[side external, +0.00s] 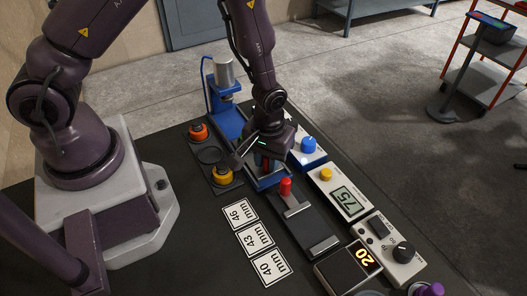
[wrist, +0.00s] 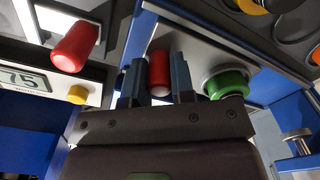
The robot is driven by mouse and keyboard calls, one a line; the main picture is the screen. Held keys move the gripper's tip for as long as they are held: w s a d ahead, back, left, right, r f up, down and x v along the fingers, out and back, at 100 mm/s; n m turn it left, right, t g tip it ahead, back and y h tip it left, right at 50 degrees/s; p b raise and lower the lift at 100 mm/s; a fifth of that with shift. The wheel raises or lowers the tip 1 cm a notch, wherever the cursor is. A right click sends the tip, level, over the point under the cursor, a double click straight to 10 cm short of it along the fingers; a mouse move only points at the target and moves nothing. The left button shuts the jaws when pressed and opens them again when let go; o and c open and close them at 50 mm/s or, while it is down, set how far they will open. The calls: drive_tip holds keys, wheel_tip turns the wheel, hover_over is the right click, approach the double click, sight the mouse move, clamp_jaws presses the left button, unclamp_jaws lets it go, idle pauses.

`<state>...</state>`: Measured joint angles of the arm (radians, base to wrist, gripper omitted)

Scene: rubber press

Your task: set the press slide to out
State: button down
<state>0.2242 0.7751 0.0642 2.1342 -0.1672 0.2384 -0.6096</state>
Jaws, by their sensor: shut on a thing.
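The blue press (side external: 222,118) stands behind my gripper, with a silver cylinder (side external: 225,72) on top. Its rail runs forward beneath my gripper (side external: 264,156), which is low over it. In the wrist view, my two fingers (wrist: 158,84) are shut on an upright red handle (wrist: 159,66), one finger on each side. This handle appears to be the press slide's; in the side view my gripper mostly hides it. A green round knob or button (wrist: 228,82) sits right of my fingers in the wrist view. The slide's exact position along the rail is hidden.
A second red handle (side external: 286,187) stands on a dark plate with metal bars, close in front of my gripper. A display reading 75 (side external: 346,202) and a blue knob (side external: 309,145) lie right. Labelled cards (side external: 255,240) lie in front.

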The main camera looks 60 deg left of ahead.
drive_tip(key=shift+d, duration=0.4)
drive_tip(key=c, duration=1.1)
unclamp_jaws()
drive_tip(key=shift+o, duration=0.7)
drive_tip(key=shift+a, duration=0.15)
wheel_tip(320, 180, up, 13)
